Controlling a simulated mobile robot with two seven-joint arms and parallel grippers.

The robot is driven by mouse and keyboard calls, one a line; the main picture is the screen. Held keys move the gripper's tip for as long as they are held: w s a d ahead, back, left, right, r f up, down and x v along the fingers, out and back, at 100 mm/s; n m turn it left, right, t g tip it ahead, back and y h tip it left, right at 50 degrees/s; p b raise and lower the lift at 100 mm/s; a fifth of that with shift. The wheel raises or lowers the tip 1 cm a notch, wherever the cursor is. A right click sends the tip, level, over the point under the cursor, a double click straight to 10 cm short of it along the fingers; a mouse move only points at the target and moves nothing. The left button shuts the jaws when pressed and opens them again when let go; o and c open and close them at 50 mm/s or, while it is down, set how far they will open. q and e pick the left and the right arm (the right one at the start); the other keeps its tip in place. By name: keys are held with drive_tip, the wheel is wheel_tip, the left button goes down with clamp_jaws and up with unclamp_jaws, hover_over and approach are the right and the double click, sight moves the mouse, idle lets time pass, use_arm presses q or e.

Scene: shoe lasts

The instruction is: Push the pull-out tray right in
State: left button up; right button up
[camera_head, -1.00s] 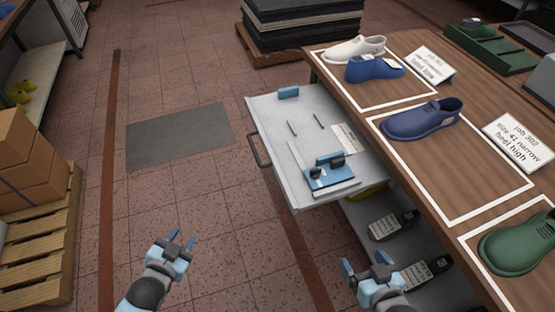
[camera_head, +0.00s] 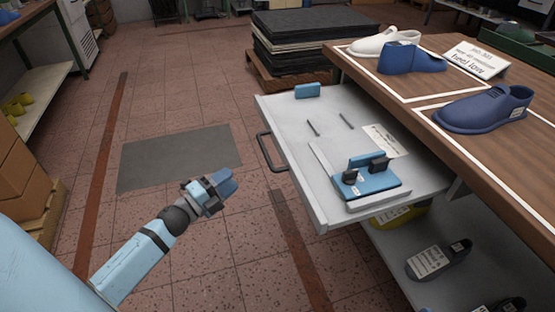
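The pull-out tray (camera_head: 292,135) is a light grey drawer sticking out from under the wooden bench top. A dark bar handle (camera_head: 268,153) is on its left front edge. On the tray lie a blue clamp-like fixture (camera_head: 374,178), a small blue block (camera_head: 307,90), two dark pins (camera_head: 313,128) and a paper label (camera_head: 385,141). My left gripper (camera_head: 228,182) is left of the tray, apart from it and below the handle in the picture. Its fingers look close together, but the gap between them is unclear. My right gripper is out of view.
The wooden bench (camera_head: 455,95) carries blue and white shoe lasts and a job card (camera_head: 477,60). A shelf below holds a dark labelled last (camera_head: 438,259). A stack of dark sheets (camera_head: 300,40) stands behind. The floor left of the tray is open, with a flat grey mat (camera_head: 178,160).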

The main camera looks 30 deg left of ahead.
sight(265, 151)
use_arm(q)
drive_tip(key=b+x, duration=0.1)
drive_tip(key=x, duration=1.1)
drive_tip(key=shift+w+r, duration=0.1)
drive_tip(key=shift+w, duration=0.25)
drive_tip(key=shift+w+d, duration=0.1)
drive_tip(key=shift+w, duration=0.1)
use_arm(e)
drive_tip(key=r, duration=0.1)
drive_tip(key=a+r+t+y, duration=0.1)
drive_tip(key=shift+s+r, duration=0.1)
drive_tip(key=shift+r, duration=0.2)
use_arm(q)
clamp_jaws()
